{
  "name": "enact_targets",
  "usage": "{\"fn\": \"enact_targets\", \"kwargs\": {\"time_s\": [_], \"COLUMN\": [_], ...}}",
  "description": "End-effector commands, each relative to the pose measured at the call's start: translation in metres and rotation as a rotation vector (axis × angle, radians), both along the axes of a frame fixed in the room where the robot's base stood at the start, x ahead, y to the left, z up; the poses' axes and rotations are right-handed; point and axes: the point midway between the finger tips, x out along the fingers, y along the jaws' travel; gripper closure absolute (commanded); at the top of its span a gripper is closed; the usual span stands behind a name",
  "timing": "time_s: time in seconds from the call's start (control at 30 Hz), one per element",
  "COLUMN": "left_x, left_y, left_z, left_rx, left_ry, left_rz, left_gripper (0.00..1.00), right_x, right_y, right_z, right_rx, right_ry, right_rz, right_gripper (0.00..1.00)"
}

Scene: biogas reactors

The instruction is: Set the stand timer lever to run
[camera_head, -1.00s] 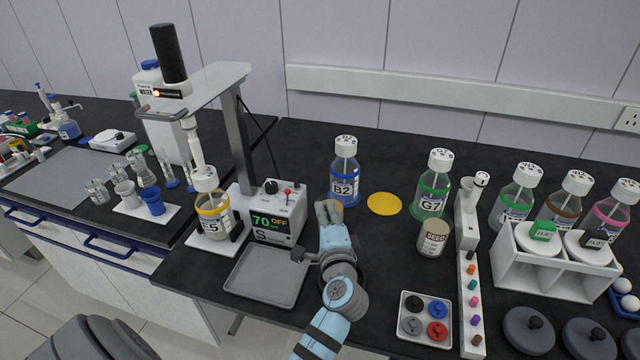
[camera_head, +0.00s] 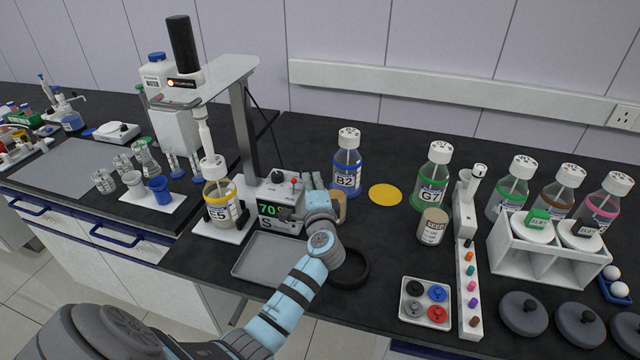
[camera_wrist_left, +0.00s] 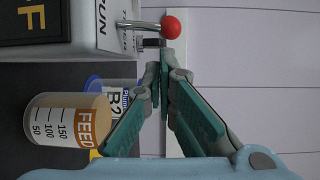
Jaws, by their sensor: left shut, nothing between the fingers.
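The stand (camera_head: 245,130) has a control box (camera_head: 268,224) with a green 70 on its display, partly hidden by my left arm. The timer lever (camera_head: 293,181) is a short metal rod with a red ball. In the left wrist view the lever's red ball (camera_wrist_left: 171,25) sticks out from the white box, beside part of a RUN label. A yellow F shows on the dark display (camera_wrist_left: 35,18). My left gripper (camera_head: 308,186) is shut and empty at the box's right side. In the wrist view its teal fingertips (camera_wrist_left: 163,66) are close to the lever; contact cannot be told.
The beige FEED cup (camera_wrist_left: 70,118) and blue bottle B2 (camera_head: 347,165) stand close to the gripper. Bottle E5 (camera_head: 218,195) stands on the stand's base. A grey tray (camera_head: 262,272) lies in front of the box. A yellow disc (camera_head: 385,194) lies on the bench.

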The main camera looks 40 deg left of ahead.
Motion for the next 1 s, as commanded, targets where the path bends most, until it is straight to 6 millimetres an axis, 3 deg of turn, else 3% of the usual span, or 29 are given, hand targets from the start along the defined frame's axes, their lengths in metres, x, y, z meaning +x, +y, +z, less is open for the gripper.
{"fn": "enact_targets", "kwargs": {"time_s": [0.2,0.53,1.0], "left_x": [-0.017,-0.018,-0.019], "left_y": [0.002,0.002,0.001], "left_z": [0.004,0.003,0.002], "left_rx": [0.001,0.001,0.024], "left_ry": [-0.001,-0.002,-0.067], "left_rz": [0.0,0.0,0.0], "left_gripper": [1.0,1.0,1.0], "right_x": [-0.002,-0.001,0.0], "right_y": [0.0,0.0,0.0], "right_z": [0.01,0.009,-0.019], "right_rx": [0.0,0.0,0.0], "right_ry": [0.003,0.0,-0.001], "right_rz": [0.0,0.0,0.0], "right_gripper": [0.6,0.6,0.6]}}
